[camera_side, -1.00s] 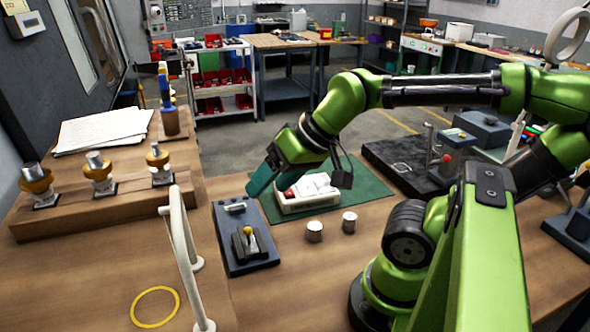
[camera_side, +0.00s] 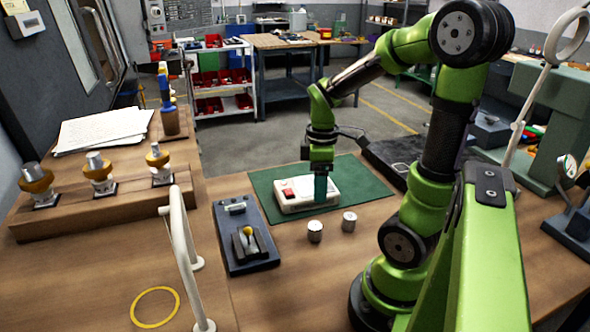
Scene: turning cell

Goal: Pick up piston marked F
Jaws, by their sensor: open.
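Two small silver pistons stand upright on the wooden table in front of the green mat, the left piston (camera_side: 314,231) and the right piston (camera_side: 349,221). Their markings are too small to read, so I cannot tell which one is F. My gripper (camera_side: 320,198) points straight down above or in front of the right end of the white box on the mat, behind the pistons and apart from them. It is open, and nothing shows between its fingers.
The white box (camera_side: 296,195) with a red part lies on the green mat (camera_side: 262,184). A dark fixture (camera_side: 233,250) with a yellow-knobbed lever stands left of the pistons. A white rail (camera_side: 181,245) rises front left. The table in front of the pistons is clear.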

